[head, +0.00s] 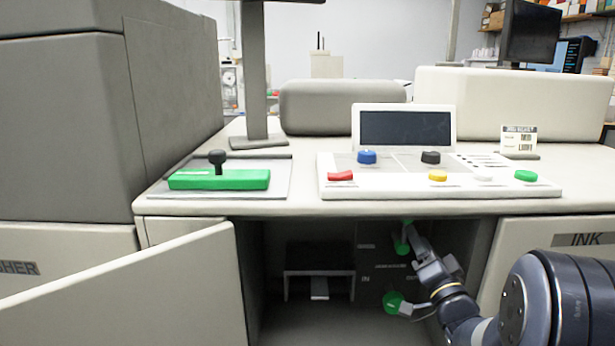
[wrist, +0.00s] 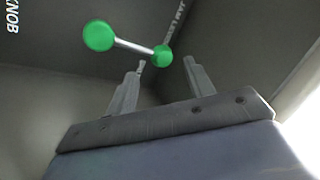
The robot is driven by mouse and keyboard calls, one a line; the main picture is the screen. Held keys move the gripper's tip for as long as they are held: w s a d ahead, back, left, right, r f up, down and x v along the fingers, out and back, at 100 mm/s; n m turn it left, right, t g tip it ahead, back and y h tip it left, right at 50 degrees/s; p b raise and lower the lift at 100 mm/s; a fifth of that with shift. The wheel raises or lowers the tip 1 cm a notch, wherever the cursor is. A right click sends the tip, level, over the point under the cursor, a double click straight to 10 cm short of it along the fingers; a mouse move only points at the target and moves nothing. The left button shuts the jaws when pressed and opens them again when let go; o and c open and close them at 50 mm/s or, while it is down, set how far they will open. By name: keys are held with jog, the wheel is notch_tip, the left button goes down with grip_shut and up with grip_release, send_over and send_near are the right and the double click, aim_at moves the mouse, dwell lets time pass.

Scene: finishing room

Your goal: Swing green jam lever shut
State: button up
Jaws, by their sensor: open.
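The green jam lever is inside the open lower bay. In the wrist view it shows as a thin pale rod (wrist: 132,46) with a green ball (wrist: 98,36) at its left end and a green end (wrist: 162,56) at its right. In the head view a green part (head: 401,247) shows beside my gripper (head: 412,236), which partly hides it. In the wrist view my gripper (wrist: 164,64) is open, and the lever's right green end appears between its fingertips. I cannot tell whether they touch it. "JAM LEVER" lettering is partly visible above.
A round green knob (head: 393,302) sits lower on the bay's dark panel. An open door (head: 130,280) swings out at left. The worktop edge lies above my arm.

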jog(key=s, duration=0.2)
notch_tip(320, 180, up, 4)
jog(key=f, duration=0.1)
send_over(400, 240)
jog(key=shift+w+d+r, duration=0.1)
jog(key=shift+w+r, duration=0.15)
jog(key=shift+w, duration=0.1)
jog(key=shift+a+f+n+g+y+p, duration=0.1)
jog(key=shift+a+n+g+y+p, duration=0.35)
jog(key=shift+n, duration=0.75)
